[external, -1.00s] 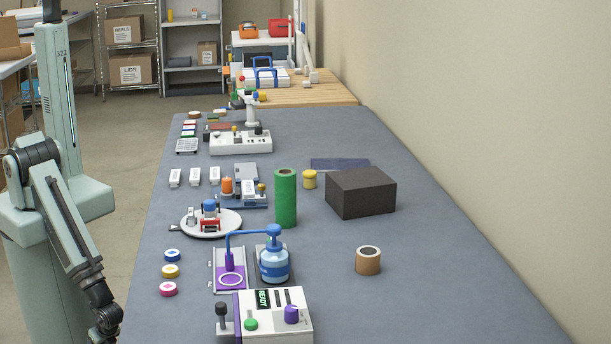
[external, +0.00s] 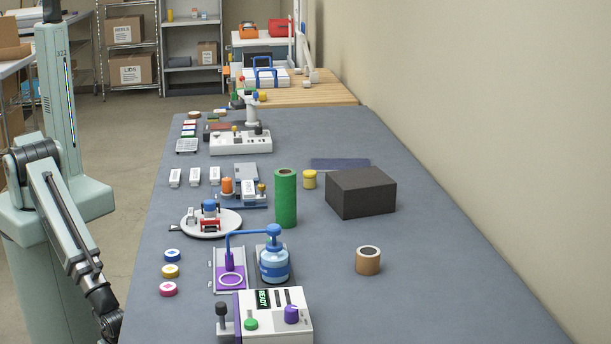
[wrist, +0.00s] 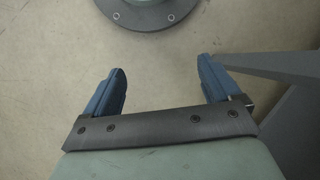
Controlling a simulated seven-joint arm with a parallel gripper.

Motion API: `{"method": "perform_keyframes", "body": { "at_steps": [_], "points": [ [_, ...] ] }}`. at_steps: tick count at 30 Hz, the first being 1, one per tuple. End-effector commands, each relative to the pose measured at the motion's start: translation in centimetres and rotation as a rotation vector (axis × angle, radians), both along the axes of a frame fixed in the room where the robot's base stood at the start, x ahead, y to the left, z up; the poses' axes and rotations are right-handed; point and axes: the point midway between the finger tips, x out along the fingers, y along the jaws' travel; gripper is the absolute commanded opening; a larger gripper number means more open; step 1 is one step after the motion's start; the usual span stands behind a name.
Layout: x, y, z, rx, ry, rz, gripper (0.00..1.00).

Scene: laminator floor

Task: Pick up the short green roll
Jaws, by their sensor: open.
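A green roll (external: 286,198) stands upright on the grey table, near its middle, left of a dark box. It is tall next to the things around it, and no other green roll shows clearly. My gripper (wrist: 161,88) shows only in the wrist view, with its two blue fingers wide apart. Nothing is between them except bare floor. In the external view my arm hangs at the table's left edge and its end is out of the picture, well away from the roll.
A dark box (external: 361,192), a yellow spool (external: 310,179) and a brown roll (external: 368,261) stand nearby. A blue pump bottle (external: 274,263) and a white control box (external: 272,318) are in front. Small tape rolls (external: 171,271) lie at left. The table's right front is clear.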

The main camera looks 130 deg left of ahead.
Motion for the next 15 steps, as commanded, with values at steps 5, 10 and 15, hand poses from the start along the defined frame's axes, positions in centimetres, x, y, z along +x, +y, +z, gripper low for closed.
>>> {"method": "perform_keyframes", "body": {
  "at_steps": [5,10,15],
  "points": [
    [5.7,-2.1,2.3,0.019,-0.072,-0.03,0.9],
    [10.4,-4.4,5.1,0.036,-0.138,-0.056,0.9],
    [14.8,-7.1,8.4,0.047,-0.206,-0.077,0.9]
  ]
}}
